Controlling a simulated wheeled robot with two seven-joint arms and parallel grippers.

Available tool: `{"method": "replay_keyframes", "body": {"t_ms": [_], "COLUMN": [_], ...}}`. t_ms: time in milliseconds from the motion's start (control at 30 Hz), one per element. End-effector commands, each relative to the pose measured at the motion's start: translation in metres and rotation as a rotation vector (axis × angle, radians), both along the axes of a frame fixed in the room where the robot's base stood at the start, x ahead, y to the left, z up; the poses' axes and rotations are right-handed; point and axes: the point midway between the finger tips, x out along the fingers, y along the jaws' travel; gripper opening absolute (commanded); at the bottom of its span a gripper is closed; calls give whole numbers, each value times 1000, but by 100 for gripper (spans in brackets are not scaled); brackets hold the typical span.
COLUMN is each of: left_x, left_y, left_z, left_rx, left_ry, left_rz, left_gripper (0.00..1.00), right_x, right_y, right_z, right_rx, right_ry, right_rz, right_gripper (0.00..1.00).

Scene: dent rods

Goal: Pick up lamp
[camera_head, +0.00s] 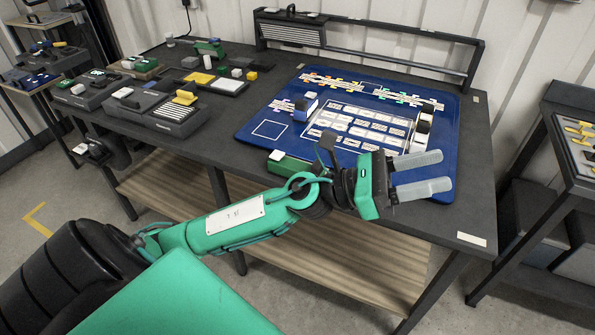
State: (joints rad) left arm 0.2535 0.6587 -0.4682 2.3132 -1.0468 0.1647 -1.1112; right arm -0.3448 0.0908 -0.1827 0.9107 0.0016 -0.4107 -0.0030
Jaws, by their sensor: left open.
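I cannot tell for certain which thing is the lamp. A small white-and-blue block (305,108) stands on the blue board (250,146) near its left middle. A white piece with a dark top (424,123) stands near the board's right side. A green block (290,167) lies at the board's front edge, partly hidden behind my left arm. My left gripper (444,170) is open and empty, with its two pale fingers pointing right over the board's front right corner. My right gripper does not show.
The dark workbench (473,216) carries grey trays (178,116) with tools at the left and a yellow-and-white panel (228,86). A low rack (380,54) runs along the back. Another bench (568,150) stands at the right, across a gap.

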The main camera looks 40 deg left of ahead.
Motion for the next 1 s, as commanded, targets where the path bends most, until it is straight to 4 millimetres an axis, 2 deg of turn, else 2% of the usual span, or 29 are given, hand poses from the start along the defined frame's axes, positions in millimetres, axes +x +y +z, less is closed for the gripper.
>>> {"method": "replay_keyframes", "body": {"t_ms": [100,167,267,367,467,567,700,800,900,1000], "left_x": [-13,-16,-15,-6,9,27,47,54,55,55], "left_y": [-17,-20,-14,7,43,93,169,215,246,261], "left_z": [-12,-25,-50,-76,-97,-109,-107,-97,-88,-84], "left_rx": [334,502,783,1068,1355,1643,2000,2184,2297,2350], "left_ry": [-298,-441,-662,-861,-1027,-1149,-1222,-1213,-1188,-1168], "left_rz": [-58,-91,-150,-220,-306,-414,-591,-708,-795,-842], "left_gripper": [49,49,49,49,49,49,49,49,49,49], "right_x": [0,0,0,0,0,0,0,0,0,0], "right_y": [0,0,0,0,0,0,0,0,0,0], "right_z": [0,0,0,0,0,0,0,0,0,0], "right_rx": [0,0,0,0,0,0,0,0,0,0], "right_ry": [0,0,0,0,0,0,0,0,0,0], "right_rz": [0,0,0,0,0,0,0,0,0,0], "right_gripper": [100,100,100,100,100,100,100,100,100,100]}}
